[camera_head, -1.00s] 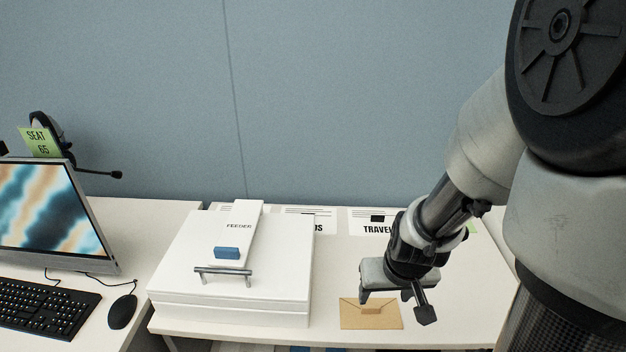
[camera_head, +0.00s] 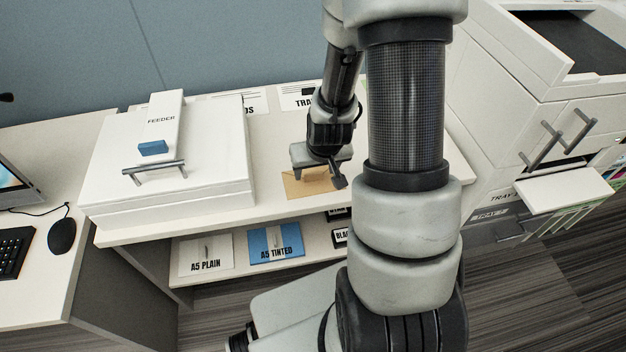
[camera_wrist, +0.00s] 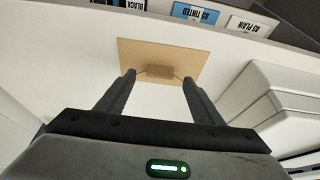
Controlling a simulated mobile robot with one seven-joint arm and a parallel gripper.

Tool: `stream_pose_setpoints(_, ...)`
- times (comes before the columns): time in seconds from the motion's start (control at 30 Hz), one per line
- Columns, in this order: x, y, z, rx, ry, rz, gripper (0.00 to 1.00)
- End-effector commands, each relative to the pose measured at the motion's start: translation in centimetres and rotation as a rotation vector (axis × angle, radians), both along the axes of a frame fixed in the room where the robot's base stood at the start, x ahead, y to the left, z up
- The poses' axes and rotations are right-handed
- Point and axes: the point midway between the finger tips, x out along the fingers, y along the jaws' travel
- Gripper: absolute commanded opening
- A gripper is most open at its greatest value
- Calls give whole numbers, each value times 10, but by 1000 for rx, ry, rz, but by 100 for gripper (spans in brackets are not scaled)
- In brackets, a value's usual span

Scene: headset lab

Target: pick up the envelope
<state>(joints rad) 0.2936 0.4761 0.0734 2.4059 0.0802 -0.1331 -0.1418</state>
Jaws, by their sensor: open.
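The tan envelope (camera_head: 304,186) lies flat on the white desk top (camera_head: 232,219), near its front edge and to the right of the white feeder machine. My gripper (camera_head: 322,172) is just over the envelope and covers part of it in the head view. In the wrist view the envelope (camera_wrist: 160,52) lies ahead of my two dark fingers (camera_wrist: 157,84), which are spread apart with nothing between them but the envelope's near part. I cannot tell whether the fingertips touch the paper.
The white feeder machine (camera_head: 178,198) with a grey handle stands left of the envelope. A shelf below holds a blue A5 TINTED pack (camera_head: 275,245) and a white A5 PLAIN pack (camera_head: 206,256). A large printer (camera_head: 541,100) stands at the right.

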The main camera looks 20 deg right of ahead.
Motion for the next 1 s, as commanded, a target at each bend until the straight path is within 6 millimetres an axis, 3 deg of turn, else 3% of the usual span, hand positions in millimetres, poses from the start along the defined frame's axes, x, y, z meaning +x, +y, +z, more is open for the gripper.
stream_pose_setpoints(0.2, 13, -1, -30, 0, 2, 0, 61)
stream_pose_setpoints(0.5, 15, -2, -33, 0, 1, 1, 61)
stream_pose_setpoints(0.77, 15, -2, -33, 0, 1, 1, 19)
stream_pose_setpoints(1.0, 15, -2, -32, 0, 1, 1, 17)
